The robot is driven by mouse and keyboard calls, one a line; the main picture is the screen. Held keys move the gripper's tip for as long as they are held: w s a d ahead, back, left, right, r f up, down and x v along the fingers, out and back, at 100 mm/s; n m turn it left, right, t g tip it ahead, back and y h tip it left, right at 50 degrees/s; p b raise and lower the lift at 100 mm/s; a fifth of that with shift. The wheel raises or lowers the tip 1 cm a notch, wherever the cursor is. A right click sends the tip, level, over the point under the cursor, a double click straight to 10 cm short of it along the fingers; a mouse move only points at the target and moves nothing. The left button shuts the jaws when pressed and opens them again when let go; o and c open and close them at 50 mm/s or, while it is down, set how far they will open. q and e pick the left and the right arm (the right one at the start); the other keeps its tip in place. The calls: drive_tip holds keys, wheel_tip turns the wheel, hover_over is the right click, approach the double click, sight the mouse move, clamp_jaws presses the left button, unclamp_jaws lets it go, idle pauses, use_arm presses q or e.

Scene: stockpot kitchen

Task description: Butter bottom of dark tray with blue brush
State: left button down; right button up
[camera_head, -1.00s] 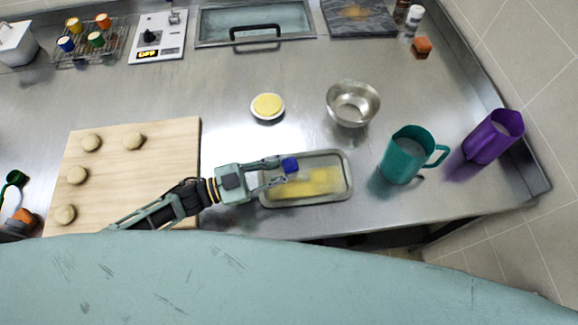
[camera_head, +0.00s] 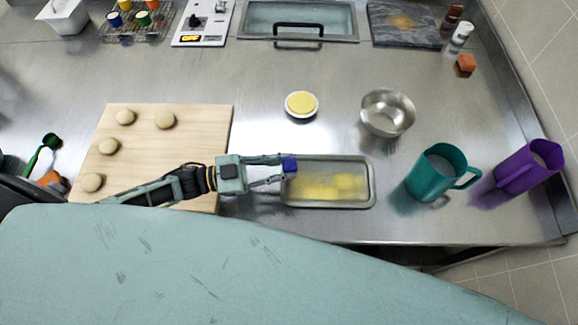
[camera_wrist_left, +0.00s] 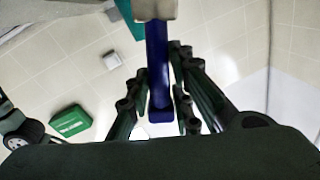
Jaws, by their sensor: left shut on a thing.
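The dark tray (camera_head: 368,184) lies on the steel counter right of the wooden board. Yellow butter (camera_head: 335,186) covers much of its bottom, with streaks and thicker patches. My left gripper (camera_head: 281,170) is at the tray's left end, shut on the blue brush (camera_head: 290,165). In the left wrist view, the brush's blue handle (camera_wrist_left: 158,70) stands between the fingers, with a pale head at its top. Whether the bristles touch the tray cannot be told in the head view. My right gripper is not in view.
A small bowl of butter (camera_head: 301,105), a metal bowl (camera_head: 387,113), a teal jug (camera_head: 437,172) and a purple jug (camera_head: 529,167) stand around the tray. The wooden board (camera_head: 150,150) holds several dough balls. The counter behind the tray is mostly clear.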

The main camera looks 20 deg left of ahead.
use_arm(q)
drive_tip(key=shift+w+d, duration=0.85)
drive_tip(key=shift+w, duration=0.15)
drive_tip(key=s+d+f+b+x, duration=0.1)
drive_tip(key=s+x, duration=0.1)
drive_tip(key=x, duration=1.6)
drive_tip(key=shift+s+d+b, duration=0.3)
drive_tip(key=shift+d+b, duration=0.1)
drive_tip(key=shift+d, duration=0.1)
idle(0.4)
wheel_tip(320, 180, up, 6)
drive_tip(key=p, duration=0.4)
drive_tip(key=shift+f, duration=0.1)
